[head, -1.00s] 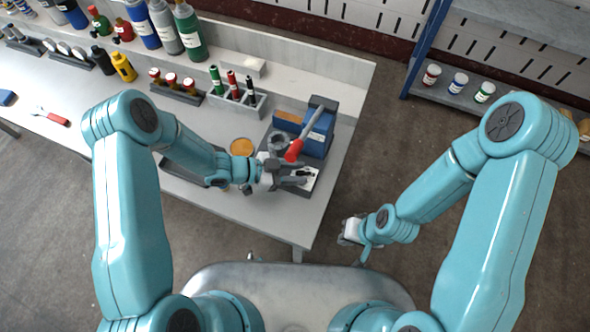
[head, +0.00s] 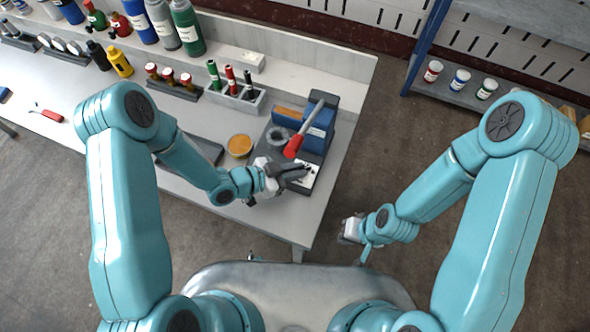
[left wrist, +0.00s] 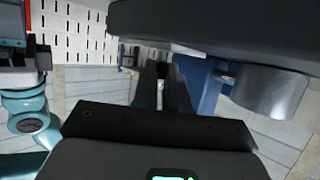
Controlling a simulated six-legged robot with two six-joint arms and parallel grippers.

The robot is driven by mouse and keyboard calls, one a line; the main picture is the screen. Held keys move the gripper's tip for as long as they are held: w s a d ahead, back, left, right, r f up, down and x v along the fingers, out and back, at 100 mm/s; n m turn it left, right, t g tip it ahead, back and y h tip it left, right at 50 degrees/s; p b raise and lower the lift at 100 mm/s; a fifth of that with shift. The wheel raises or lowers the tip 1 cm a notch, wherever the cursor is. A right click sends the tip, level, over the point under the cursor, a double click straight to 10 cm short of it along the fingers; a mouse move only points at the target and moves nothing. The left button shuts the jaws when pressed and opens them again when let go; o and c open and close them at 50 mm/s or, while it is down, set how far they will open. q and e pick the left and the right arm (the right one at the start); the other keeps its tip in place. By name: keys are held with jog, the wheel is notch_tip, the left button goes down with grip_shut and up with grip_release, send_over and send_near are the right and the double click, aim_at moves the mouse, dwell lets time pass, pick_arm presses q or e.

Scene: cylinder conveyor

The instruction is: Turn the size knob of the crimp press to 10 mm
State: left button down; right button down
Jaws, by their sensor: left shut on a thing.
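The crimp press (head: 316,128) is blue and dark grey, with a red-gripped lever (head: 294,147), and stands at the right end of the bench. A white dial plate (head: 308,182) with dark marks lies at its front. My left gripper (head: 300,171) is over this plate, its fingers shut on the size knob, which they hide. The knob's setting cannot be read. In the left wrist view the dark fingers (left wrist: 165,88) point ahead beside the press's blue body (left wrist: 210,82). My right gripper (head: 350,230) hangs off the bench to the right; its jaws are too small to tell.
An orange-topped round container (head: 240,146) stands left of the press. A grey holder (head: 238,102) with marker-like items and a rack with red-capped pieces (head: 170,88) stand behind. The bench edge is close in front.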

pick_arm(q)
jog(key=n+t, duration=0.1)
jog(key=n+t+y+b, duration=0.1)
jog(key=t+b, duration=0.1)
jog(key=shift+s+d+f+n+y, duration=0.15)
jog(key=shift+s+d+n+y, duration=0.15)
jog(key=shift+n+y, duration=0.1)
jog(key=n+t+y+b, duration=0.2)
jog(key=shift+s+d+n, duration=0.1)
jog(key=shift+d+n, duration=0.1)
jog(key=shift+n, duration=0.1)
jog(key=n+y+b, duration=0.1)
jog(key=n+t+y, duration=0.1)
jog(key=shift+d+r+y+b, duration=0.2)
jog(key=shift+r+y+b, duration=0.1)
jog(key=shift+b, duration=0.1)
jog(key=shift+n+t+y, duration=0.4)
jog(key=shift+n+y, duration=0.1)
jog(key=shift+n, duration=0.1)
jog(key=shift+r, duration=0.1)
jog(key=c, duration=1.3)
grip_release()
jog(key=shift+c, duration=0.2)
jog(key=shift+o, duration=0.9)
jog(key=shift+s, duration=0.15)
